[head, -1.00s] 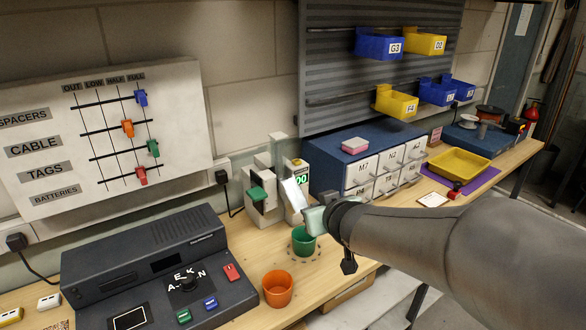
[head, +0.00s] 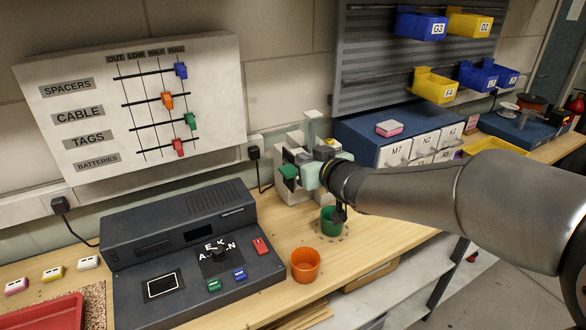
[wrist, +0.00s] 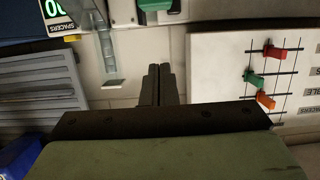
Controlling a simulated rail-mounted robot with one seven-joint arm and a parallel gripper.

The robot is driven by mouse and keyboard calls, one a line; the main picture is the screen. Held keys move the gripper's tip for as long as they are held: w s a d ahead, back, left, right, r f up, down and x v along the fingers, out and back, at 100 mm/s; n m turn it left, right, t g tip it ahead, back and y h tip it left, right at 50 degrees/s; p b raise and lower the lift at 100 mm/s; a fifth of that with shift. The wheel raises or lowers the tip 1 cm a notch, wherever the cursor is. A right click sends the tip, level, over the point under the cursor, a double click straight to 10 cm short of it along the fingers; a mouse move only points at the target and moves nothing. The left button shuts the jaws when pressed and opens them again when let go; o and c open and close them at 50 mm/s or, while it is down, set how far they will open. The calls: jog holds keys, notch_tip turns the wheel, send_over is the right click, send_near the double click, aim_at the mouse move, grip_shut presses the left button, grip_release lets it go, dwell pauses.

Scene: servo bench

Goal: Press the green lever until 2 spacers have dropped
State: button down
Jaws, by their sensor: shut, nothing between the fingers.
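The spacer dispenser (head: 296,190) is a pale unit at the back of the bench. Its green lever (head: 289,172) sticks out on its left side; it also shows at the top edge of the wrist view (wrist: 157,5). The counter (wrist: 55,12) labelled SPACERS shows green digits, apparently 00, partly cut off. A green cup (head: 331,224) stands below my wrist.
An orange cup (head: 305,266) stands in front of the green cup. A dark console (head: 190,250) fills the bench to the left. A slider board (head: 150,105) hangs above. A blue drawer cabinet (head: 365,133) is to the right.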

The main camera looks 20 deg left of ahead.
send_over(293, 174)
jog(key=f, duration=0.2)
notch_tip(293, 174, down, 3)
jog(key=shift+a+r, duration=0.1)
jog(key=shift+w+f, duration=0.1)
jog(key=shift+f, duration=0.3)
